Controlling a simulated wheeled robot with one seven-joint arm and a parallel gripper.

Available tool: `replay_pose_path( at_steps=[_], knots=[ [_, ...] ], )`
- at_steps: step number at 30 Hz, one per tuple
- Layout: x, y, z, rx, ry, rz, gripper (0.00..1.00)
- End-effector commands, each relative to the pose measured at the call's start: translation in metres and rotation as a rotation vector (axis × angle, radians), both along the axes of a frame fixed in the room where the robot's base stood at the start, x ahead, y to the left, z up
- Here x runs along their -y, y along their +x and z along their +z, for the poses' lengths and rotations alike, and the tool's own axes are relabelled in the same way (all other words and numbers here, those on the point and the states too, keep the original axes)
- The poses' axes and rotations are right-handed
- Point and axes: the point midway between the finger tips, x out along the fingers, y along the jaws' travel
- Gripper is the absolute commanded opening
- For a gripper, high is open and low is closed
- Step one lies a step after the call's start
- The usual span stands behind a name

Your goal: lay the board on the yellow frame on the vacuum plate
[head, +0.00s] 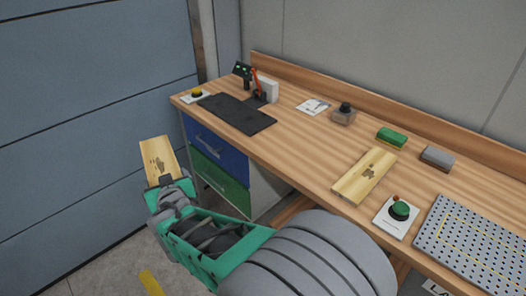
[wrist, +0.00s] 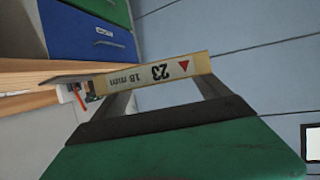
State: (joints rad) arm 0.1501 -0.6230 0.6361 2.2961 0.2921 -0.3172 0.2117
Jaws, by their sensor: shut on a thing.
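My gripper (head: 167,181) is shut on a light wooden board (head: 157,155) and holds it up in the air, left of the bench and clear of it. In the wrist view the board (wrist: 150,74) shows its narrow edge, with a red triangle, "23" and "18 mm" printed on it, between my two fingers. The perforated grey vacuum plate (head: 502,257) lies at the right end of the bench, cut off by the picture edge. A thin yellow frame line (head: 480,226) is marked on it. The plate's visible part is bare. My gripper is far to the left of it.
A second wooden board (head: 364,176) lies on the bench (head: 300,145). A green button on a white base (head: 398,212) stands between it and the plate. A black mat (head: 237,113), a green block (head: 391,139) and a grey block (head: 437,157) also lie there. Drawers (head: 218,147) are below.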

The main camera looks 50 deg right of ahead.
Motion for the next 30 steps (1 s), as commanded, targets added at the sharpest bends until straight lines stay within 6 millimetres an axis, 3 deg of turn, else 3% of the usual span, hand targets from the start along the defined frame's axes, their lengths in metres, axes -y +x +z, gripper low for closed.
replay_pose_path(
  at_steps=[1, 3, 5, 9, 13, 18, 23, 30],
  knots=[
    [0.032, -0.012, 0.003, 0.0, -0.002, -0.097, 0.34],
    [0.075, -0.034, 0.006, -0.001, -0.002, -0.244, 0.34],
    [0.113, -0.058, 0.01, 0.0, -0.002, -0.38, 0.34],
    [0.186, -0.127, 0.025, 0.003, 0.0, -0.702, 0.34],
    [0.231, -0.195, 0.041, 0.003, 0.0, -0.971, 0.34],
    [0.256, -0.259, 0.057, 0.004, 0.0, -1.207, 0.34],
    [0.266, -0.279, 0.06, 0.001, 0.0, -1.285, 0.34],
    [0.325, -0.276, 0.035, -0.004, 0.0, -1.287, 0.34]
  ],
)
